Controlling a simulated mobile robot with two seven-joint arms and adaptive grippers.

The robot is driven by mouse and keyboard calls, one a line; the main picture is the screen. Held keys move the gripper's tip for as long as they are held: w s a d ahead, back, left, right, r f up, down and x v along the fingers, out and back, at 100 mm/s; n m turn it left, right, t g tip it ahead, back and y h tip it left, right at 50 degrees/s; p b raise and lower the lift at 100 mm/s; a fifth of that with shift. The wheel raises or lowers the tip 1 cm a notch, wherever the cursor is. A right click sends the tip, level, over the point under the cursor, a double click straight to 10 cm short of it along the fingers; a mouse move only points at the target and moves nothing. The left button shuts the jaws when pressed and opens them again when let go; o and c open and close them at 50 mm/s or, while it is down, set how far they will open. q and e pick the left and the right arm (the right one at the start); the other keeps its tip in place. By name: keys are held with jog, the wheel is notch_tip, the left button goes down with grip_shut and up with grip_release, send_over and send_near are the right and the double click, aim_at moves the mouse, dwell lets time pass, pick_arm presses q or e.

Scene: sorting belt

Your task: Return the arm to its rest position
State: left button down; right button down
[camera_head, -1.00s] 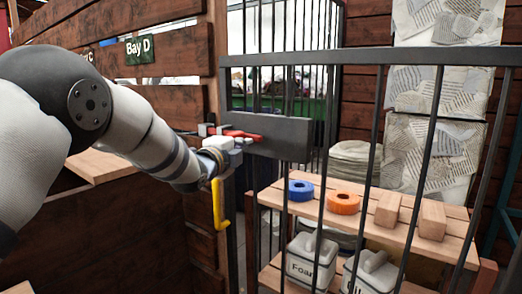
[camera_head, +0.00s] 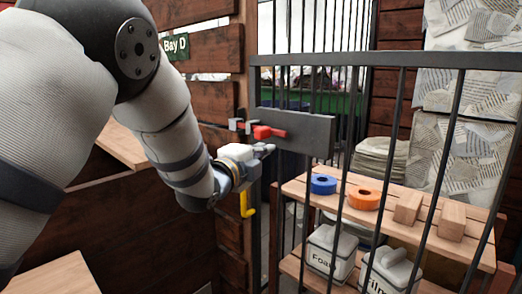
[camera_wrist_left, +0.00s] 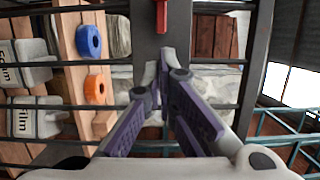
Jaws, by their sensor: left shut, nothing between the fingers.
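My left arm comes in from the left in the head view. Its gripper (camera_head: 264,151) is shut and empty, just below and in front of a red latch handle (camera_head: 268,131) on the barred gate's dark plate (camera_head: 308,133). In the left wrist view the purple-padded fingers (camera_wrist_left: 165,68) meet at their tips, with the red handle (camera_wrist_left: 161,14) beyond them and a visible gap between. A yellow hooked handle (camera_head: 247,207) hangs below the gripper. My right gripper is in neither view.
Behind the bars, a wooden shelf (camera_head: 326,201) holds a blue ring (camera_head: 323,184), an orange ring (camera_head: 365,199) and wooden blocks (camera_head: 451,222). White labelled containers (camera_head: 330,252) stand below. A slatted wooden wall (camera_head: 205,45) is close to my arm.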

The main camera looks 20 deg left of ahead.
pick_arm(q)
jog(key=shift+s+a+f, duration=0.15)
dwell(0.3)
jog(key=s+f+n+g+y, duration=0.1)
jog(key=s+f+n+g, duration=0.2)
jog(key=s+f, duration=0.6)
jog(key=s+f+n+g, duration=0.4)
jog(key=f, duration=0.9)
jog(key=s+f+n+g+y, duration=0.1)
jog(key=s+f+n+g, duration=0.2)
jog(key=s+f, duration=0.65)
jog(key=s+f+n+g, duration=0.3)
jog(key=s, duration=0.8)
jog(key=s+d+f+n+g, duration=0.1)
jog(key=s+f+n+g, duration=0.2)
jog(key=s, duration=0.8)
jog(key=s+f+n+g, duration=0.3)
jog(key=s+f+g, duration=0.1)
jog(key=s, duration=0.7)
jog(key=shift+s+d+f+n+p, duration=0.3)
jog(key=shift+f+p, duration=0.1)
jog(key=shift+f, duration=0.15)
